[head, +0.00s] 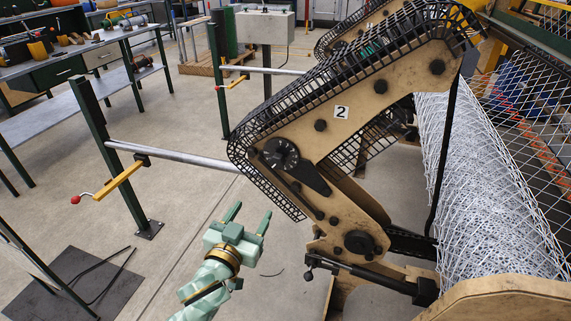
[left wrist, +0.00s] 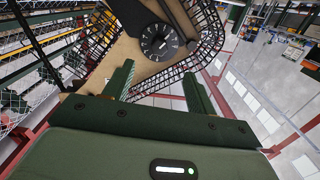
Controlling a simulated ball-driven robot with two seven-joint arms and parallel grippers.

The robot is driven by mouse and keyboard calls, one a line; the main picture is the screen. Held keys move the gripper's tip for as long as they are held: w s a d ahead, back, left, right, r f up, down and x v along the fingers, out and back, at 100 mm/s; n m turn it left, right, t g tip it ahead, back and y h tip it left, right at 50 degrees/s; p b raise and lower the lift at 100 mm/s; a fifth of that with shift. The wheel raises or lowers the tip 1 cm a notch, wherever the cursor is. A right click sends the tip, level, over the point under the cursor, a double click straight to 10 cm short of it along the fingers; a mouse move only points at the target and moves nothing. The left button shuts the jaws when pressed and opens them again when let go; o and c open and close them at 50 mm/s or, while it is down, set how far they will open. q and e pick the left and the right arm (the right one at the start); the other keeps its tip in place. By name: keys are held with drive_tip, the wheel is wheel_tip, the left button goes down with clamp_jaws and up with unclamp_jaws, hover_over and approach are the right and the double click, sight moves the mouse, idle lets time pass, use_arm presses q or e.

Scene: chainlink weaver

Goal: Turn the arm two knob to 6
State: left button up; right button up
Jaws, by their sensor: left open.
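Arm two (head: 318,135) is a large tan plate arm with a white label "2" and a black cable chain along its edge. Its knob (head: 281,154) is a round black dial with pale marks, at the arm's bend. In the left wrist view the knob (left wrist: 159,42) faces me beyond the fingers. The number it is set to is too small to read. My left gripper (head: 251,214), pale green, is open and empty, below and left of the knob and apart from it. Its two fingers (left wrist: 155,75) frame the space below the knob in the wrist view. My right gripper is not in view.
A steel bar on a green post (head: 112,165) with a yellow, red-tipped crank (head: 118,180) stands left. A roll of chainlink mesh (head: 480,190) lies right. A workbench (head: 80,60) with tools is at the back left. The floor around my left gripper is mostly clear.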

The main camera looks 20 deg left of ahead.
use_arm(q)
drive_tip(key=r, duration=0.2)
drive_tip(key=n+b, duration=0.1)
drive_tip(key=b, duration=0.1)
approach(276, 165)
drive_tip(key=w+b, duration=0.1)
drive_tip(key=w, duration=0.3)
drive_tip(key=w+b, duration=0.2)
drive_tip(key=w, duration=0.2)
drive_tip(key=shift+d+f, duration=0.15)
drive_tip(key=shift+w, duration=0.35)
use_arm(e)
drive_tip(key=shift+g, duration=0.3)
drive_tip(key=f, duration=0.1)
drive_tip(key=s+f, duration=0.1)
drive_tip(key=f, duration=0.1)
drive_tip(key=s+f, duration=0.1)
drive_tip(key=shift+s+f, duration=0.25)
use_arm(q)
drive_tip(key=shift+r, duration=0.2)
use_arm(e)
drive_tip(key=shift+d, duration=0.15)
use_arm(q)
drive_tip(key=shift+c, duration=0.7)
drive_tip(key=c, duration=0.8)
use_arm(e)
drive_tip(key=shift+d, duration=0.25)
